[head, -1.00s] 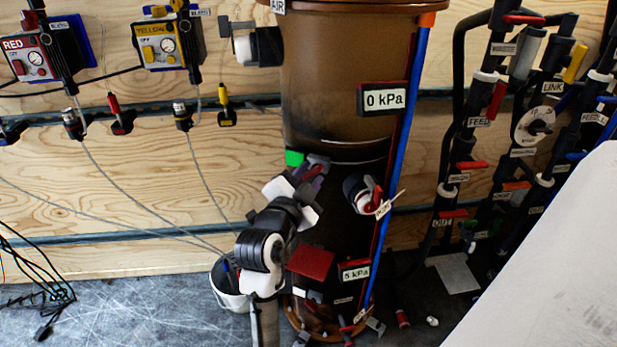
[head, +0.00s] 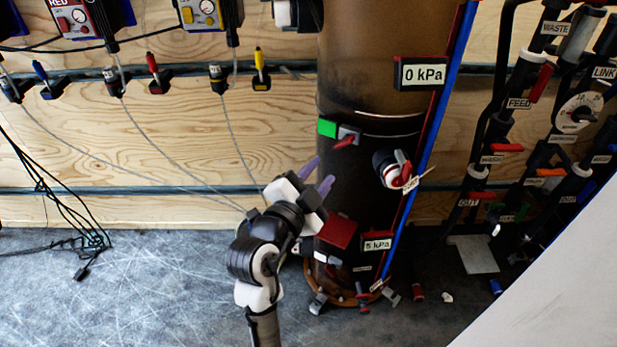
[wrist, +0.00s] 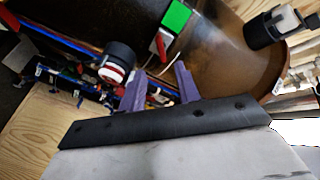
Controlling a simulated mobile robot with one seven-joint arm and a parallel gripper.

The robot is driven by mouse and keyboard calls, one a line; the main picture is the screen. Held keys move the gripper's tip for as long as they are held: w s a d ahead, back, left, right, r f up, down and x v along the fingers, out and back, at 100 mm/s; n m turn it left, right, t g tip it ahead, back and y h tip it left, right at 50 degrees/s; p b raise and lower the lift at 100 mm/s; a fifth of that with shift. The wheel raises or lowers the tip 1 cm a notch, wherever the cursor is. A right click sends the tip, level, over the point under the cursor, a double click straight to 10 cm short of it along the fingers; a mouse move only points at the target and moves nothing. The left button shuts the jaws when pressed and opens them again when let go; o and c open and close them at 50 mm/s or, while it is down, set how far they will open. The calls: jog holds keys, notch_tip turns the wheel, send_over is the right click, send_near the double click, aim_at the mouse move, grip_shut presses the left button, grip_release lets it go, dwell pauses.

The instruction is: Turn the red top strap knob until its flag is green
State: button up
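The top strap's flag (head: 327,128) is green, on the upper part of the dark band around the brown column (head: 365,60). The red top strap knob (head: 345,141) sits on a grey block just right of the flag. In the wrist view the green flag (wrist: 176,16) and the red knob (wrist: 162,45) show beyond my fingertips. My gripper (head: 319,176), with purple fingers, is below and left of the knob and apart from it. In the wrist view my gripper (wrist: 160,87) is open, with nothing between its fingers.
A lower red flag (head: 337,232) is near my wrist. A round black-and-white valve with a red handle (head: 392,169) juts from the column on the right. Pipes with labelled valves (head: 520,110) stand farther right. The floor (head: 160,290) at left is mostly clear, with black cables.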

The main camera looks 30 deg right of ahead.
jog(key=shift+p+v, duration=1.9)
jog(key=shift+p, duration=0.2)
